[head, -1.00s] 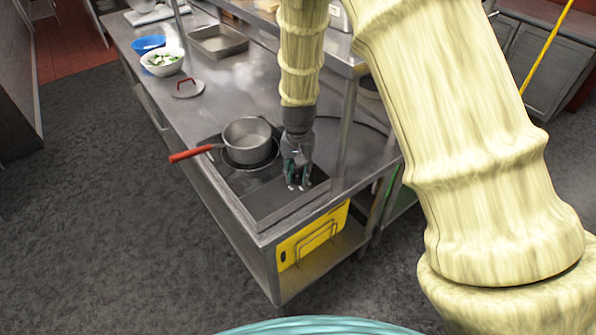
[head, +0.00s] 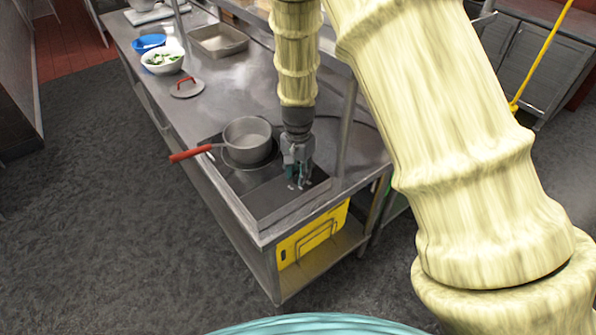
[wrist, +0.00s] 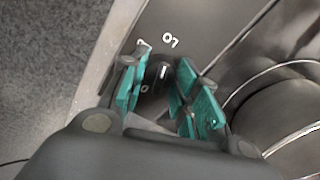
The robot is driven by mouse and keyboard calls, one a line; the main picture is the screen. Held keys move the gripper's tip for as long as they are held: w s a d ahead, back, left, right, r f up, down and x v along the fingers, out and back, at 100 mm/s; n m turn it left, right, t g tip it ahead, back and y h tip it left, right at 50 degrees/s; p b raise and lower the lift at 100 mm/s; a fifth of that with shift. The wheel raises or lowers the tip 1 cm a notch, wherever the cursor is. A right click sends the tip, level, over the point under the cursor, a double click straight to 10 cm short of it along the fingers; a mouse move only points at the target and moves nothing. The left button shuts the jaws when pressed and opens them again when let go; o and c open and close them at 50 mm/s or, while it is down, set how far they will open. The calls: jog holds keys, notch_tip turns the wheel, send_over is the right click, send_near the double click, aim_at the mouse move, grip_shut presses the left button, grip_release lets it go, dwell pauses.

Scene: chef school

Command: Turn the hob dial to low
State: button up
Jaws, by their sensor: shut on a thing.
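The hob dial (wrist: 155,82) is a dark round knob with a white pointer line, seen in the wrist view between my fingertips. White markings, among them what looks like "LO" (wrist: 170,41), are printed on the hob panel around it. My gripper (head: 298,182) points down over the front right part of the hob (head: 262,200). In the wrist view its teal finger pads (wrist: 157,90) stand on both sides of the dial and are shut on it. In the head view my fingers hide the dial.
A saucepan (head: 247,138) with a red handle (head: 190,153) stands on the hob close beside my gripper. A shelf post (head: 347,130) rises just right of it. A lid (head: 187,88), white bowl (head: 162,62) and metal tray (head: 219,41) lie farther back.

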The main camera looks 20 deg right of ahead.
aim_at(298, 173)
jog(key=shift+w, duration=0.1)
jog(key=o, duration=1)
jog(key=shift+o, duration=0.2)
notch_tip(298, 173, up, 12)
dwell(0.3)
